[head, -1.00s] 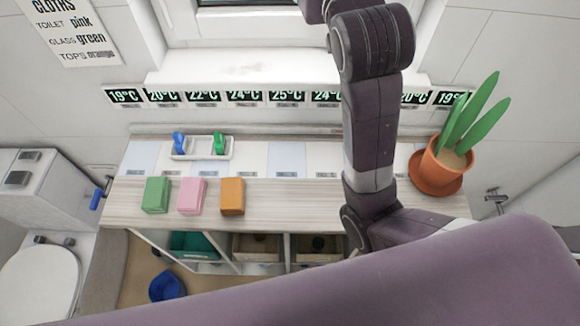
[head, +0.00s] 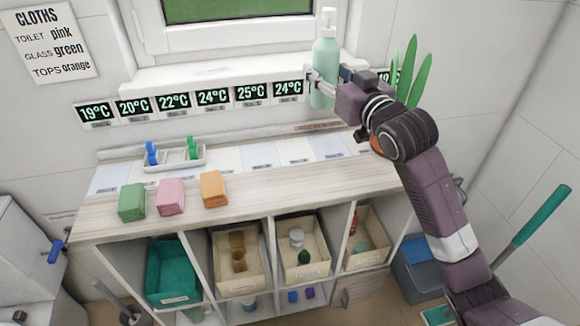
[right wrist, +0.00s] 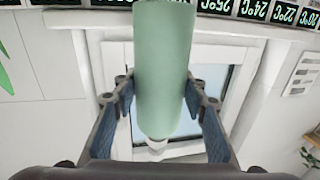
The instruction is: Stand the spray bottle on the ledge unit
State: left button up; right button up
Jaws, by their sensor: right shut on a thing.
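The spray bottle (head: 326,58) is pale green with a white top and is upright in the head view. My right gripper (head: 322,84) is shut around its body; the fingers show on both sides of it in the right wrist view (right wrist: 160,100), where the bottle (right wrist: 162,65) appears upside down. Its base overlaps the display strip, apparently above the wood-topped unit (head: 260,200). A white window ledge (head: 210,72) runs behind it. I cannot tell whether the bottle touches the ledge. My left gripper is not in view.
Green (head: 132,201), pink (head: 171,196) and orange (head: 213,189) cloths lie on the unit's front. A white tray (head: 176,158) with blue and green items stands behind them. A potted plant (head: 415,75) is partly hidden behind my arm. Labelled pads (head: 295,152) at the back are bare.

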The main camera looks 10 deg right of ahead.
notch_tip(320, 180, down, 19)
jog(key=shift+w+r, duration=0.15)
jog(key=shift+r, duration=0.05)
jog(key=shift+f, duration=0.15)
jog(key=o, duration=1.6)
jog(key=shift+f, duration=0.1)
jog(key=shift+c, duration=0.2)
jog(key=b+v, duration=0.1)
jog(key=v, duration=1.1)
jog(key=shift+d, duration=0.1)
